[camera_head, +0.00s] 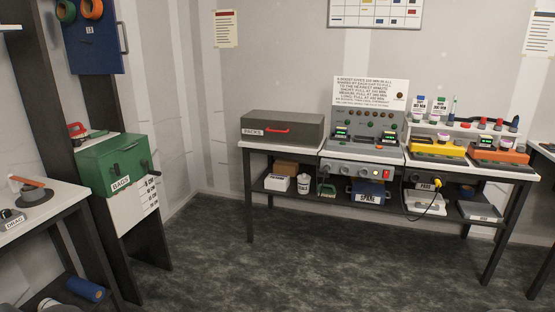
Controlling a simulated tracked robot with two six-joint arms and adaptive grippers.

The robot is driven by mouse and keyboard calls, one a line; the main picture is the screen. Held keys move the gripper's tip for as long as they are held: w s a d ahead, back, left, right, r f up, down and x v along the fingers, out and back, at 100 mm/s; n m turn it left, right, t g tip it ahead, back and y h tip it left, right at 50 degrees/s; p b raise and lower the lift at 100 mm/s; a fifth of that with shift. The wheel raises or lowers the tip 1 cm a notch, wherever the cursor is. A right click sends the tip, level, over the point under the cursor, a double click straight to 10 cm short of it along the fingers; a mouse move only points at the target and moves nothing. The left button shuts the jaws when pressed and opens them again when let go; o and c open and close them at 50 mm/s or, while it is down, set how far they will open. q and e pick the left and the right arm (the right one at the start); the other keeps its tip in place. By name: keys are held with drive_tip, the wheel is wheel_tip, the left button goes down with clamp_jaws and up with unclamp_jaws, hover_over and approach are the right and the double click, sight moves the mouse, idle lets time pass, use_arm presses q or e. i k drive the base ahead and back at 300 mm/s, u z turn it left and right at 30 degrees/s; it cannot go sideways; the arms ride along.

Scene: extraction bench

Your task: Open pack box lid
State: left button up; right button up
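The pack box (283,127) is a dark grey box labelled "PACKS" with a red handle on its front. It stands at the left end of the long bench (333,154) against the back wall. Its lid looks closed, and its inside is hidden. Neither of my grippers shows in the head view, and nothing touches the box.
A grey control panel (365,122) with a sign stands right of the box. Yellow (438,149) and orange (498,156) units sit further right. A green "BAGS" box (117,164) stands at left. The dark floor (300,265) before the bench is clear.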

sight(297, 127)
drive_tip(key=u, duration=0.05)
drive_tip(key=i, duration=3.9)
